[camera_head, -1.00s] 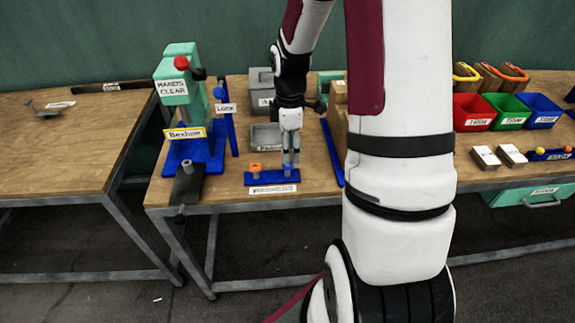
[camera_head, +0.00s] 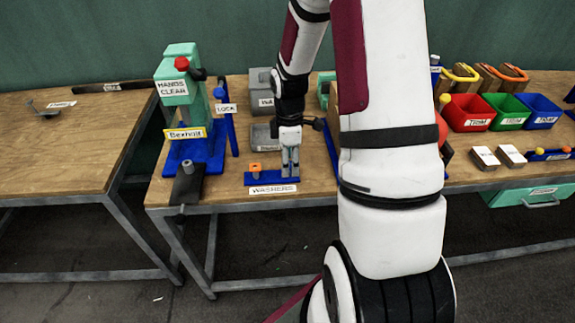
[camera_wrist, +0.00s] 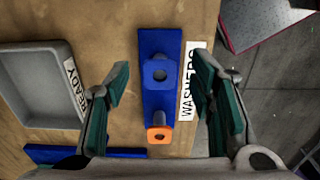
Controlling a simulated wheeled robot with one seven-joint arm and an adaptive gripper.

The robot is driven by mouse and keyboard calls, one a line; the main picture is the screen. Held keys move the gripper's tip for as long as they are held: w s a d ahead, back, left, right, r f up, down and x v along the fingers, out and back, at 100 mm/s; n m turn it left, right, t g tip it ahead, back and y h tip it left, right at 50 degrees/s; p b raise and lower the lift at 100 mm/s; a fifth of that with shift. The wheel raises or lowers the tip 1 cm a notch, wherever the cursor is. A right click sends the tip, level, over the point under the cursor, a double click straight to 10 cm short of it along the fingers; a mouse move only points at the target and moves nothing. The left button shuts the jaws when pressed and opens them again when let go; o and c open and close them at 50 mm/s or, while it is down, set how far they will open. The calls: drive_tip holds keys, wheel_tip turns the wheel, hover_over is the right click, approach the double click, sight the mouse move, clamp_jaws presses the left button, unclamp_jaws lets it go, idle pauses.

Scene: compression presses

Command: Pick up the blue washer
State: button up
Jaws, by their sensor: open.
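The blue washer (camera_wrist: 160,74) shows in the wrist view as a squarish ring with a hole, on the blue washer holder (camera_wrist: 159,43). An orange washer (camera_wrist: 159,135) sits on the same holder, nearer the bottom of that view. My gripper (camera_wrist: 161,87) is open and empty, its two fingers on either side of the blue washer, apart from it. In the head view, my gripper (camera_head: 290,170) points down over the right end of the holder (camera_head: 262,178). There it hides the blue washer, while the orange washer (camera_head: 256,167) shows to its left.
A grey tray (camera_wrist: 45,122) lies left of the holder in the wrist view. The WASHERS label (camera_head: 273,189) is at the table's front edge. A green press (camera_head: 183,85) on a blue base stands to the left. Red, green and blue bins (camera_head: 505,96) stand at right.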

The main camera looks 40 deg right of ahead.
idle(0.3)
drive_tip(key=c, duration=0.8)
drive_tip(key=shift+o, duration=0.2)
drive_tip(key=shift+r, duration=0.1)
drive_tip(key=shift+r, duration=0.2)
wheel_tip(320, 180, up, 4)
drive_tip(key=shift+f, duration=0.25)
drive_tip(key=s+a+r+p, duration=0.1)
drive_tip(key=s+a, duration=0.4)
drive_tip(key=s, duration=1)
drive_tip(key=shift+r+p, duration=0.15)
drive_tip(key=shift+p, duration=0.7)
